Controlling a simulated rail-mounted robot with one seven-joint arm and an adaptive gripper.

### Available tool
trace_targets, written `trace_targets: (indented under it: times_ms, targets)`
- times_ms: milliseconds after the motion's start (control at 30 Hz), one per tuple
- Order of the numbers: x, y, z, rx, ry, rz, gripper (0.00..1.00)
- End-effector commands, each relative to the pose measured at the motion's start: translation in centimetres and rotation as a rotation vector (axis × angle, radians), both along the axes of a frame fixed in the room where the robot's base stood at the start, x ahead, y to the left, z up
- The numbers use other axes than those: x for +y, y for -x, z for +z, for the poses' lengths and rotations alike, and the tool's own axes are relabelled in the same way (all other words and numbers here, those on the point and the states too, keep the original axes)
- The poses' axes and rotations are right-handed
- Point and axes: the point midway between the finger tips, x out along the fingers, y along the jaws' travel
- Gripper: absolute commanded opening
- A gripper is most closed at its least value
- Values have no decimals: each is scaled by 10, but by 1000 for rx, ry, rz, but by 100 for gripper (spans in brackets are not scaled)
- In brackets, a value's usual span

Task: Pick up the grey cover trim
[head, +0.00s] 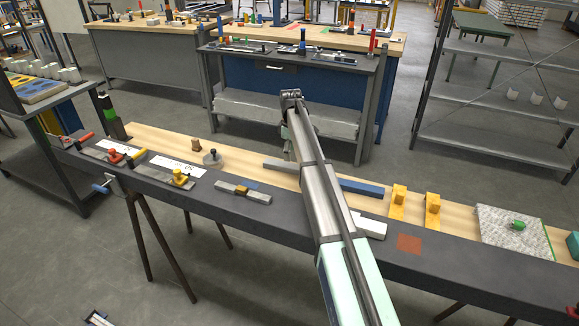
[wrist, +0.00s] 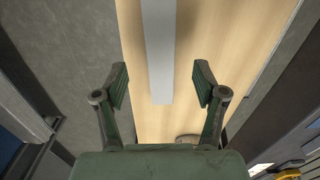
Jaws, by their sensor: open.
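The grey cover trim, a long straight grey bar (head: 279,165), lies on the light wood strip of the long bench in the head view. My arm hides its right part. In the wrist view the trim (wrist: 158,45) runs from the top edge down to an end between my fingers. My gripper (wrist: 160,84) is open, with one green finger on each side of the trim's near end and a clear gap to each. Neither finger touches it in that view. In the head view my gripper (head: 288,146) is partly hidden by my arm above the bench.
A blue bar (head: 362,187) lies right of my arm, near two yellow brackets (head: 398,202). A clear knobbed block (head: 212,159) stands left of the trim. A grey bar with a brown middle (head: 243,192) lies on the dark front strip. Bare wood surrounds the trim's left end.

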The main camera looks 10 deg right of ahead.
Motion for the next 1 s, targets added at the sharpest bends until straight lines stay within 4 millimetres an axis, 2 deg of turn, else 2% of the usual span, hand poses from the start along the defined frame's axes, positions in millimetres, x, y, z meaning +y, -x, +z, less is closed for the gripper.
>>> trace_targets:
  times_ms: [100,367,700,933,967,1000]
  targets:
    - [0,0,-10,-1,0,0,71]
    - [1,0,-22,0,0,0,71]
    - [4,-1,-63,0,0,0,71]
    - [4,-2,-66,-1,0,0,71]
    - [4,-2,-66,-1,0,0,67]
    - [4,-2,-66,-1,0,0,53]
